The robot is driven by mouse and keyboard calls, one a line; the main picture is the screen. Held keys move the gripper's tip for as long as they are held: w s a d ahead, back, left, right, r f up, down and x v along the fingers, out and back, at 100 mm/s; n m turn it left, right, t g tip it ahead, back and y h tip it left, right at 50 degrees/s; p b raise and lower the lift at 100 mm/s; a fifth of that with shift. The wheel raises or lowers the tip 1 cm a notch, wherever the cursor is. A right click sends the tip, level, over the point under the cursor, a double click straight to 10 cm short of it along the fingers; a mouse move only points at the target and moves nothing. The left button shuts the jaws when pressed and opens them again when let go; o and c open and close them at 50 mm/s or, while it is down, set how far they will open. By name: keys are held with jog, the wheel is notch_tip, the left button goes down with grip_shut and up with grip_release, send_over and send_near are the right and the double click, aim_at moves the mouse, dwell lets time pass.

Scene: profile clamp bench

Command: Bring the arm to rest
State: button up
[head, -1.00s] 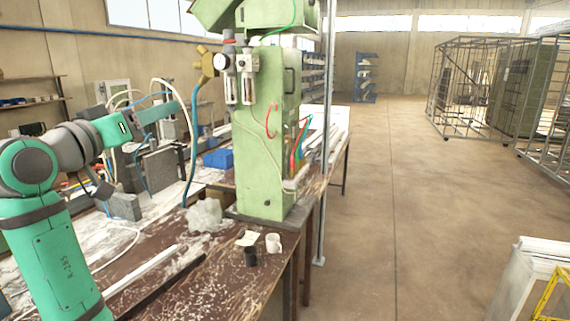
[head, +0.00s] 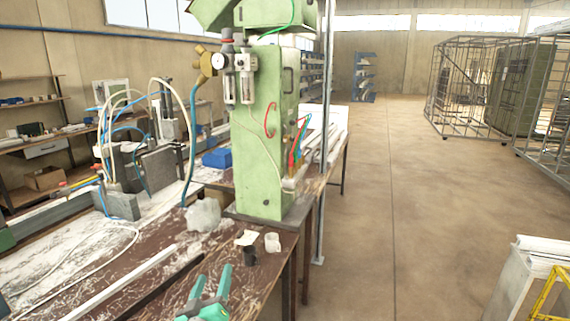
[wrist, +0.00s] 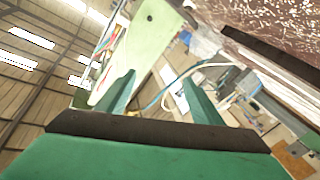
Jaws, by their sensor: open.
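My gripper (head: 211,284) shows at the bottom of the head view, low in front of the workbench's front edge, with its two green fingers apart and nothing between them. In the wrist view my gripper (wrist: 158,95) also shows open and empty, its green fingers pointing toward the green machine column (wrist: 143,35) and the bench beyond. The rest of my arm is mostly out of the head view.

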jog(key=s+d+f+g+y, duration=0.1)
jog(key=s+d+f, duration=0.5)
jog(key=s+f, duration=0.5)
jog(key=s+d+f+g+y, duration=0.1)
jog(key=s+d+f, duration=0.5)
jog(key=s+f, duration=0.5)
jog(key=s+d+r+m+h, duration=0.1)
jog(key=s+d+m, duration=0.1)
jog(key=s, duration=1.2)
jog(key=s+d+r+m+h, duration=0.1)
jog(key=s+d, duration=0.4)
jog(key=s, duration=0.9)
jog(key=r+m, duration=0.1)
jog(key=m, duration=0.1)
jog(key=shift+s+d+r+m+g, duration=0.15)
jog(key=shift+s+d+m+g, duration=0.05)
jog(key=shift+s+m+g, duration=0.1)
jog(key=shift+w, duration=0.15)
jog(key=shift+s, duration=0.2)
